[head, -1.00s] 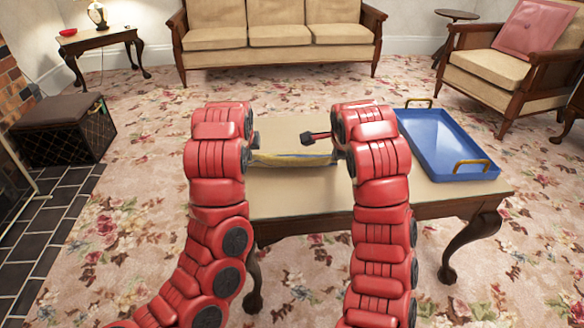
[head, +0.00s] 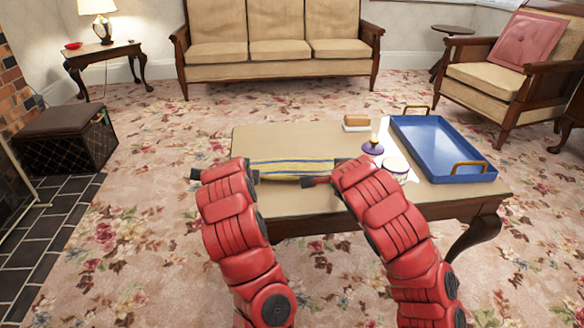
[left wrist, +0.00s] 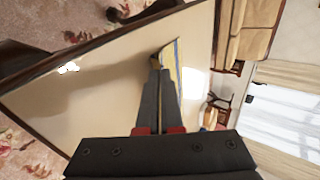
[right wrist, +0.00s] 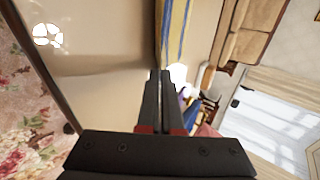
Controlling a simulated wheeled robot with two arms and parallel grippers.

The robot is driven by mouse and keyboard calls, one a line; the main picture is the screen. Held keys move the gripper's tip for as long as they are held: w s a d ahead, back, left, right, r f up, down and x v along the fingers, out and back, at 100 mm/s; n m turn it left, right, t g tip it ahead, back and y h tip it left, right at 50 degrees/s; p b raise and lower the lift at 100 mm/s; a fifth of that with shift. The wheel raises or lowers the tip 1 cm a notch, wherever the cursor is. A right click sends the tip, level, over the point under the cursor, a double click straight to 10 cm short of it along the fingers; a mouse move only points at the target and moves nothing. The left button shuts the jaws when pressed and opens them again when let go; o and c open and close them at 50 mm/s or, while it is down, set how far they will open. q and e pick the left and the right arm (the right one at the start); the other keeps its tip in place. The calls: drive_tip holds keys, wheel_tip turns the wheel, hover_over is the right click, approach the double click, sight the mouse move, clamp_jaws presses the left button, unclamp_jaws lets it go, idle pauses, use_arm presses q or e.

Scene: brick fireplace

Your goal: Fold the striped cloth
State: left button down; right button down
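The striped cloth (head: 292,168), yellow with blue and pale stripes, lies as a narrow strip on the table (head: 290,139). My left gripper (head: 193,173) points left, just left of the cloth. In the left wrist view its fingers (left wrist: 161,68) look shut, beside the cloth's end (left wrist: 175,52); a small brownish bit shows at the tips, and I cannot tell if it is cloth. My right gripper (head: 304,181) also points left, at the cloth's near edge. In the right wrist view its fingers (right wrist: 160,72) are shut with nothing visible between them; the cloth (right wrist: 178,28) stretches beyond.
A blue tray (head: 437,128) with gold handles is on the table's right. Left of it are a brown-topped block (head: 356,123), a purple-based object (head: 373,146) and a pale round item (head: 396,166) near my right arm. The table's back left is clear.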

use_arm(q)
drive_tip(key=c, duration=0.7)
unclamp_jaws()
use_arm(e)
drive_tip(key=c, duration=0.7)
unclamp_jaws()
use_arm(q)
drive_tip(key=shift+r, duration=0.25)
use_arm(e)
drive_tip(key=shift+r, duration=0.25)
use_arm(q)
drive_tip(key=s+r, duration=0.4)
drive_tip(key=r, duration=0.1)
drive_tip(key=s+r, duration=0.2)
drive_tip(key=r, duration=0.1)
drive_tip(key=shift+r, duration=0.25)
use_arm(e)
drive_tip(key=s+r, duration=0.4)
drive_tip(key=r, duration=0.1)
drive_tip(key=s+r, duration=0.2)
drive_tip(key=r, duration=0.1)
drive_tip(key=shift+r, duration=0.25)
